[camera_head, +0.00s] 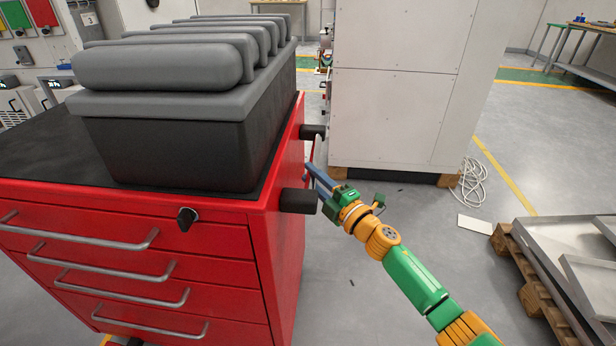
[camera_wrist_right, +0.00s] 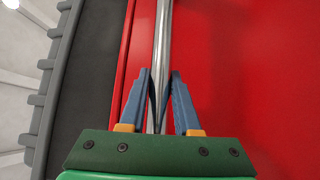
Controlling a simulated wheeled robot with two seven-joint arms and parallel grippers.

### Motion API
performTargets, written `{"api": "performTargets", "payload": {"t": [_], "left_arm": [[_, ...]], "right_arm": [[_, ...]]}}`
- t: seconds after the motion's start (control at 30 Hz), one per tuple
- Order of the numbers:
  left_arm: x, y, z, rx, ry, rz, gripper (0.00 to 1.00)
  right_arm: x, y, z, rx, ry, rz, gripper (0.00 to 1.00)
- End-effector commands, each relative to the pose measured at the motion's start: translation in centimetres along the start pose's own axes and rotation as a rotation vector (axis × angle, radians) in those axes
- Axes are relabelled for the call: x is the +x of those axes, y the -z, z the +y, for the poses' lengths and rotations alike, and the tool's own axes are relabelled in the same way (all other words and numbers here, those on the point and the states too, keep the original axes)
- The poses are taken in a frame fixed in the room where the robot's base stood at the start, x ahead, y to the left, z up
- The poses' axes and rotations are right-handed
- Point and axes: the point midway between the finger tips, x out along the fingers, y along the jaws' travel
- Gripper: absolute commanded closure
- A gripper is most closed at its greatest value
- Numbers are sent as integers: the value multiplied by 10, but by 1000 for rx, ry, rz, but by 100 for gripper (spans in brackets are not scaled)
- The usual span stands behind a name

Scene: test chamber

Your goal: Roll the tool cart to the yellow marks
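The red tool cart (camera_head: 262,240) stands at the left of the head view, with several grey-handled drawers on its front. A metal push handle (camera_wrist_right: 163,30) runs along its side between two black mounts (camera_head: 298,201). My right gripper (camera_head: 312,172) is at this handle. In the right wrist view its blue fingers (camera_wrist_right: 160,75) lie on both sides of the bar, with the tips close against it, and appear closed on it. My left gripper is not in view.
A dark grey case (camera_head: 180,150) with rounded ridges rests on the cart top. A white cabinet (camera_head: 395,110) on wooden blocks stands behind. A coiled white cable (camera_head: 472,183) and a pallet with metal trays (camera_head: 530,270) are at right. Grey floor lies open between cart and pallet.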

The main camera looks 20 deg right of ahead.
Motion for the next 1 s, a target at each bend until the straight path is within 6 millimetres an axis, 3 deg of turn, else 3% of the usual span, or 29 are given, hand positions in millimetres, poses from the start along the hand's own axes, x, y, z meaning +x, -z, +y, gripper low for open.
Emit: {"api": "performTargets", "payload": {"t": [0.03, 0.13, 0.47, 0.8, 1.0], "left_arm": [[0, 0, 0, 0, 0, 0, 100], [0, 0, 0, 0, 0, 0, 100], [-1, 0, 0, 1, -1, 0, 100], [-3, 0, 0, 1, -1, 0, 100], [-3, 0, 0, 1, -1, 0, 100]], "right_arm": [[0, -3, 0, -1, 1, -9, 66], [0, -2, 1, -1, -1, -7, 39], [-2, -1, 2, 0, -3, -2, 39], [-55, -2, 0, -1, 0, -5, 39], [-72, -3, 1, 0, -2, -6, 39]]}}
